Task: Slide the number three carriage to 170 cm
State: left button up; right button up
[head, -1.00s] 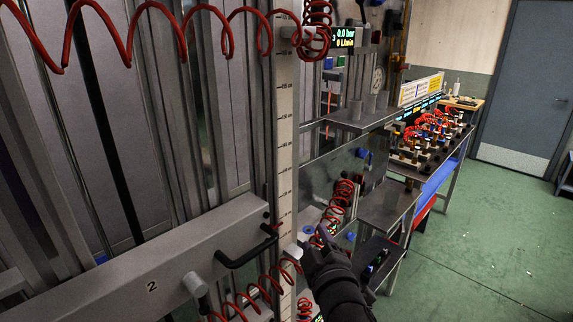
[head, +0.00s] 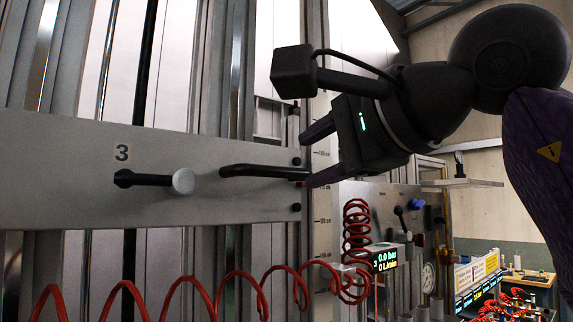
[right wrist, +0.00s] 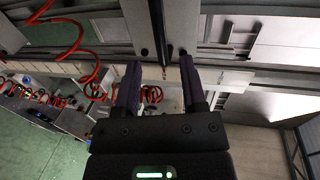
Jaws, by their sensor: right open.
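The number three carriage (head: 60,185) is a wide grey bar marked "3" across the left of the head view. It bears a round-ended knob (head: 183,181) and a black bar handle (head: 262,171) near its right end. My right gripper (head: 307,163) is open at that end, one finger above the handle's line and one close to its right end. In the right wrist view the handle (right wrist: 157,30) runs between the two finger lines; contact cannot be told. A vertical scale strip (head: 322,235) stands beside the carriage; its figures are too small to read surely. My left gripper is out of view.
A coiled red hose (head: 240,280) loops below the carriage, and another coil (head: 356,230) hangs right of the scale. A display (head: 385,260) reads 0.0 bar and 0 L/min. A bench with red-hosed fittings (head: 510,303) stands at the lower right.

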aim_at(286, 173)
jog(key=p+x, duration=0.1)
jog(key=x, duration=0.4)
jog(key=shift+w+a+p, duration=0.2)
jog(key=shift+w+p, duration=0.05)
jog(key=shift+p, duration=0.1)
jog(key=shift+w+a+f, duration=0.15)
jog(key=shift+w+a, duration=0.05)
jog(key=shift+w, duration=0.1)
grip_shut()
jog(key=shift+f, duration=0.15)
dwell(0.5)
